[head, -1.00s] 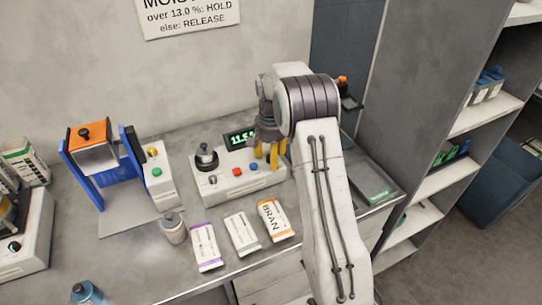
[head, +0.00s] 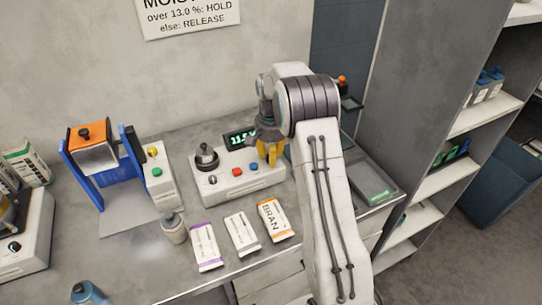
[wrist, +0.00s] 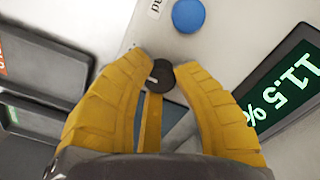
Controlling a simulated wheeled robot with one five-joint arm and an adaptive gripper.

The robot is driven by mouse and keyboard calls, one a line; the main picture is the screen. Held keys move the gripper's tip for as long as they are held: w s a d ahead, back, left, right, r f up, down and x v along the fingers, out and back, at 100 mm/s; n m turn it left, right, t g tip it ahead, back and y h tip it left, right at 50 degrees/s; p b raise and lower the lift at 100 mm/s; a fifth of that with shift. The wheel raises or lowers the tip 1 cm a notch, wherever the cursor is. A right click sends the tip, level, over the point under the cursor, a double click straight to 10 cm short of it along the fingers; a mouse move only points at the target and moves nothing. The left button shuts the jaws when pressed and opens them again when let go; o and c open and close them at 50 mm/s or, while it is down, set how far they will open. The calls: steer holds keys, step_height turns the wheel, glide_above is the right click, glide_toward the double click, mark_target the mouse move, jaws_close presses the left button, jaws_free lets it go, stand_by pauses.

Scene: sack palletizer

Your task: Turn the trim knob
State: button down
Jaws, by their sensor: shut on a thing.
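The trim knob (wrist: 160,76) is a small dark round knob with a pale pointer line, on the top of the white meter (head: 222,182). My gripper (wrist: 158,80) has its yellow fingers closed around the knob in the wrist view. In the head view my gripper (head: 268,153) is at the right end of the meter, and the knob is hidden behind its fingers. The meter's display (wrist: 284,90) reads 11.5 % in green digits. A blue button (wrist: 188,15) is beside the knob, and a red button (head: 237,172) sits further left.
A black-lidded cup (head: 206,157) stands on the meter's left end. Three sample packets lie in front, one marked BRAN (head: 275,220). A blue-framed device (head: 98,165) stands left. Grey trays (head: 370,185) lie right of my arm. A shelf (head: 440,175) stands further right.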

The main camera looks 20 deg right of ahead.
steer(key=m, duration=0.4)
steer(key=shift+f+m, duration=0.1)
steer(key=shift+m, duration=0.3)
steer(key=shift+s+m, duration=0.1)
steer(key=shift+m, duration=2.1)
steer(key=c, duration=0.9)
jaws_free()
steer(key=shift+c, duration=0.2)
step_height(320, 180, up, 12)
